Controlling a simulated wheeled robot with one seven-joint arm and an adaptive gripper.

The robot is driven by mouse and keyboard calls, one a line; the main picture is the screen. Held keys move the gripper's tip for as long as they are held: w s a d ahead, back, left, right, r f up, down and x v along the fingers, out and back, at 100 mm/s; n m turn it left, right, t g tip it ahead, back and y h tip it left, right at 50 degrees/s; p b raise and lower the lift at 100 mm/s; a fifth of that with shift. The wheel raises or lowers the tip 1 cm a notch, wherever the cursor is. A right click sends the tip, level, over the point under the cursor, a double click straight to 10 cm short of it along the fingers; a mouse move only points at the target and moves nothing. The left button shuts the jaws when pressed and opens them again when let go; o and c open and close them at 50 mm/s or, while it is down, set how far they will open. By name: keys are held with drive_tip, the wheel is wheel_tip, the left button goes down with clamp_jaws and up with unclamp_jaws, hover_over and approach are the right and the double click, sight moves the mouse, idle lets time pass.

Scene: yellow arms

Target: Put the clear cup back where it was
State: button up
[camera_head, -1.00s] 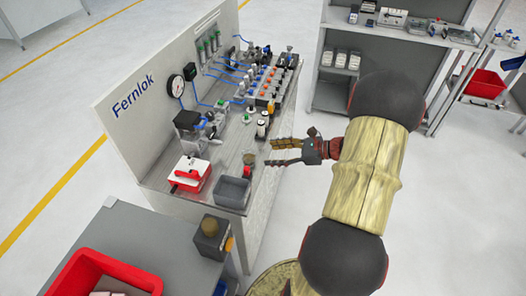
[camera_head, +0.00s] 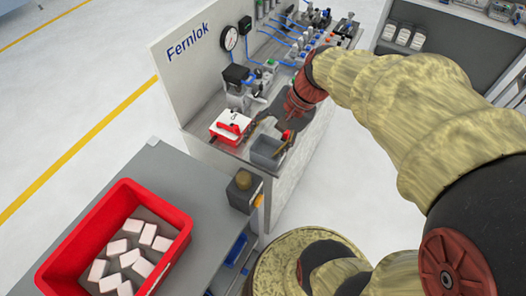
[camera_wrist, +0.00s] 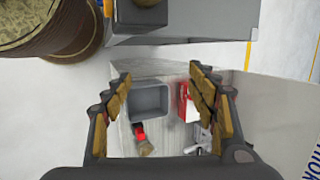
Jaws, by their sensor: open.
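I cannot make out the clear cup for certain in either view. A small item with a red part and a tan rounded end (camera_wrist: 145,147) lies on the bench beside the grey bin (camera_wrist: 148,101); I cannot tell what it is. My gripper (camera_head: 266,134) is over the front of the Fernlok bench, close above the grey bin (camera_head: 264,160). In the wrist view my gripper (camera_wrist: 160,92) points down with its fingers wide apart and nothing between them. The bin shows below, between the fingers. My gripper and arm hide part of the bench top.
A red and white box (camera_head: 229,126) stands left of the grey bin. Fittings with blue tubes (camera_head: 290,40) line the back of the bench. A grey table (camera_head: 160,165) with a red crate (camera_head: 178,255) of pale blocks stands in front. A dark box (camera_head: 243,188) stands at its corner.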

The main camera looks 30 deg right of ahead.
drive_tip(key=s+a+r+n+t+h, duration=0.3)
drive_tip(key=s+r+n, duration=0.4)
drive_tip(key=n, duration=0.4)
drive_tip(key=shift+a+h, duration=0.6)
drive_tip(key=shift+a, duration=0.3)
drive_tip(key=shift+c, duration=0.2)
